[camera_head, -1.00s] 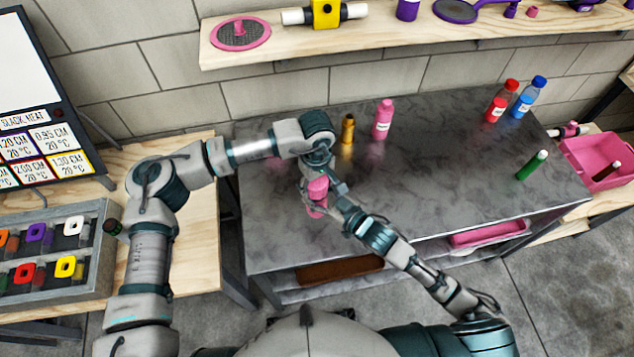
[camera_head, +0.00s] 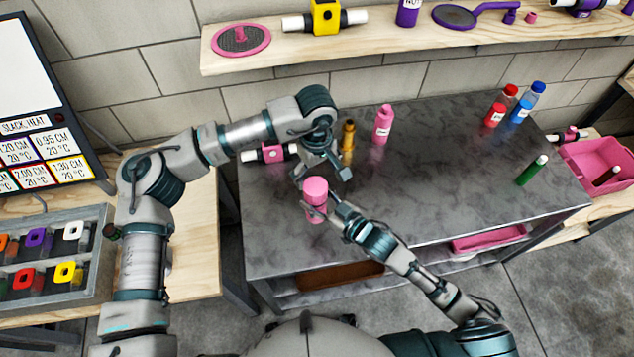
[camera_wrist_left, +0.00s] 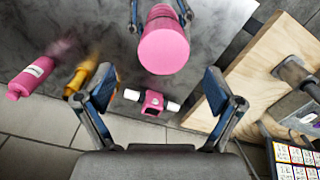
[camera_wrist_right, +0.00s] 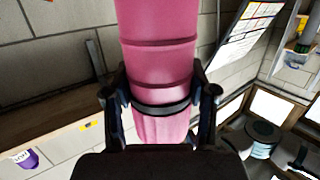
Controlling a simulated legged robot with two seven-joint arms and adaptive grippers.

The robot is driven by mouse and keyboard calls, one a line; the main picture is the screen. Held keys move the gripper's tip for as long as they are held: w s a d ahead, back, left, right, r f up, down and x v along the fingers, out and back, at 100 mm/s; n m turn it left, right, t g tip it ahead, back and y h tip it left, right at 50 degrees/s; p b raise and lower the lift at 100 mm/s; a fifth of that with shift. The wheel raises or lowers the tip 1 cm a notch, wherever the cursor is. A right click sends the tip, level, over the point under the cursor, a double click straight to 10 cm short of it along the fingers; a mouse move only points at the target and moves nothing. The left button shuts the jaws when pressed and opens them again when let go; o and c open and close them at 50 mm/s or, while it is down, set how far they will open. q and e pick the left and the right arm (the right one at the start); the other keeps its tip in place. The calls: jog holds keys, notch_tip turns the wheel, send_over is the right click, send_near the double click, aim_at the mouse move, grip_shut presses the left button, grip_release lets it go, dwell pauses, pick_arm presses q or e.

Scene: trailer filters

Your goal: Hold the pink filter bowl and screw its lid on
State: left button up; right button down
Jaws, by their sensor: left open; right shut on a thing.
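My right gripper (camera_wrist_right: 160,100) is shut around the bowl's body, which also shows in the head view from the right side. My left gripper (camera_head: 322,178) is open, behind and above the lid, with its fingers apart and empty. In the left wrist view the round lid top (camera_wrist_left: 164,50) lies beyond and between the open fingertips. Whether the lid is fully seated cannot be told.
A pink filter head with white pipe ends (camera_head: 272,153) lies at the table's left edge. A gold bottle (camera_head: 347,140) and a pink bottle (camera_head: 383,123) stand close behind my left gripper.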

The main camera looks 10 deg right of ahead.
pick_arm(q)
jog(key=shift+r, duration=2.25)
jog(key=shift+w, duration=0.1)
